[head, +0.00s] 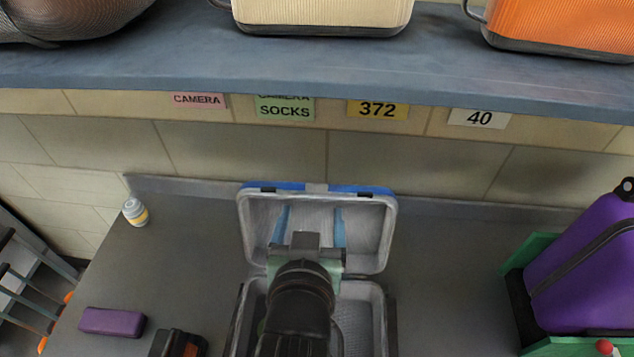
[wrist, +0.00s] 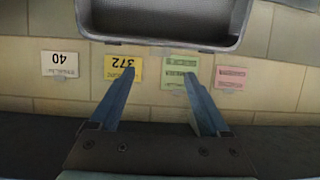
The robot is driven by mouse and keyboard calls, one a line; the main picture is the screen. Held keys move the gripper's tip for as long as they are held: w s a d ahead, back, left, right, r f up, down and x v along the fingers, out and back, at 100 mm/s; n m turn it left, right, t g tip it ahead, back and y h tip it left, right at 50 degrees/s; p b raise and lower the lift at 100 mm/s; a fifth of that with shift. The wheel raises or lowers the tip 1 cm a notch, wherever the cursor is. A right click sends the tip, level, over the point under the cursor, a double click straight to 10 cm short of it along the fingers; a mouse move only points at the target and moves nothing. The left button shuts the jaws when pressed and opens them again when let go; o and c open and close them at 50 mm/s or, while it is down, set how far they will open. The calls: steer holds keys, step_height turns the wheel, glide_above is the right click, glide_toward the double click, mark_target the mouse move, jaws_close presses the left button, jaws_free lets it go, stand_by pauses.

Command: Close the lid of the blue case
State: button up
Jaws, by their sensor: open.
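The blue case stands open on the dark counter in the head view. Its lid (head: 367,235) is raised, with the grey lining facing me and a blue edge along the top. The case's lower half (head: 379,315) is open below, partly hidden by my arm. My gripper (head: 310,222) is open and empty, its two blue fingers in front of the lid's lining. In the wrist view, my gripper (wrist: 157,78) has its fingers spread, and part of the grey lid (wrist: 160,42) shows beyond the fingertips. I cannot tell whether they touch it.
A purple box (head: 112,321), a dark item (head: 178,344) and a small bottle (head: 136,212) are on the left. A blue-grey shelf (head: 320,65) with bags runs above. Counter beside the lid is clear.

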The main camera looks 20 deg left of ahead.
mark_target(317, 186)
steer(key=p+x, duration=0.1)
steer(key=x, duration=0.8)
steer(key=shift+w, duration=0.15)
steer(key=shift+c, duration=0.2)
jaws_close()
stand_by(1.0)
